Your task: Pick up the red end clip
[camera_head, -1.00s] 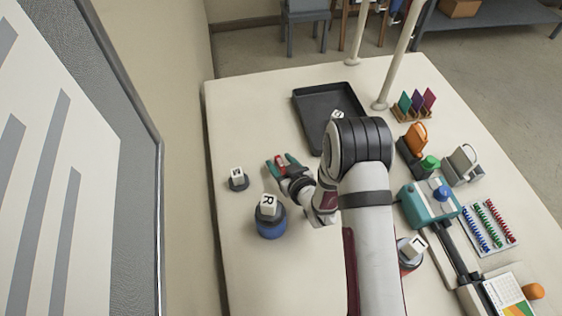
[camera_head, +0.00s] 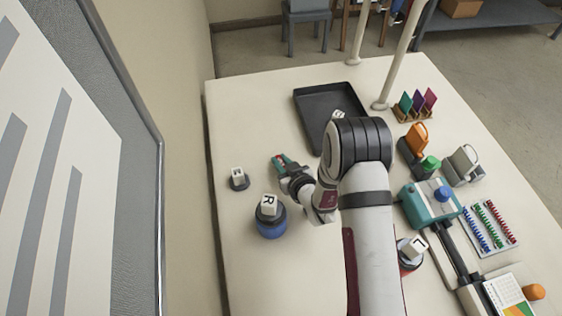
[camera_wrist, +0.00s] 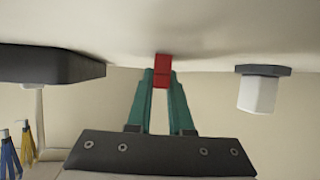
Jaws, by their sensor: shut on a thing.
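My gripper (camera_head: 279,160) is at the left-middle of the table in the head view, with its green fingers close together. In the wrist view my gripper (camera_wrist: 161,92) is shut on the red end clip (camera_wrist: 162,66), a small red block between the fingertips. The clip is close to the pale table surface; I cannot tell whether it touches it. In the head view the clip is mostly hidden by the fingers.
A black tray (camera_head: 308,104) lies behind my gripper. A small lettered block on a dark base (camera_head: 239,184) stands to the left. A blue pot with an R block (camera_head: 270,222) stands in front. Teal equipment (camera_head: 425,199) and coloured binding coils (camera_head: 489,226) are at right.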

